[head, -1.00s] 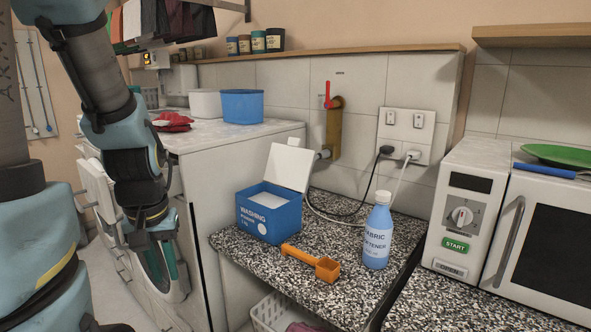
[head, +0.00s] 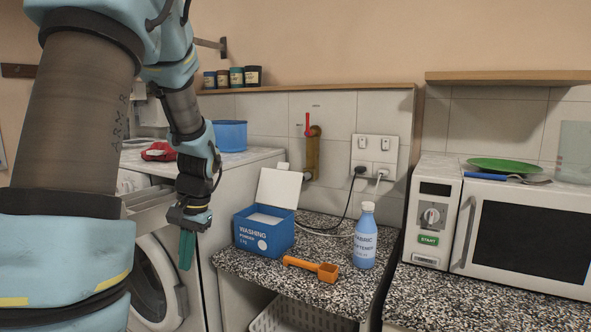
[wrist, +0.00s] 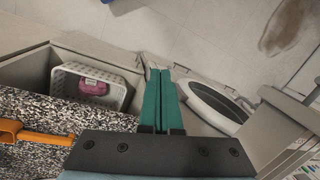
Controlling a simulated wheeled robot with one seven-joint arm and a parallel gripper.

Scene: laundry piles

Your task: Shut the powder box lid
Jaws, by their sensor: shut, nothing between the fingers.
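The blue washing powder box (head: 262,236) stands on the speckled counter. Its white lid (head: 279,188) is open, tilted up at the back of the box. My gripper (head: 186,250) hangs pointing down to the left of the box, apart from it, in front of the washing machine side. Its green fingers are shut and empty; they also show in the wrist view (wrist: 159,98). The box and lid are not visible in the wrist view.
An orange scoop (head: 312,268) and a fabric softener bottle (head: 365,238) stand right of the box on the counter (head: 336,295). A microwave (head: 520,230) is farther right. A white basket (wrist: 62,92) sits below the counter. Cords and a red-handled tap (head: 308,125) are behind.

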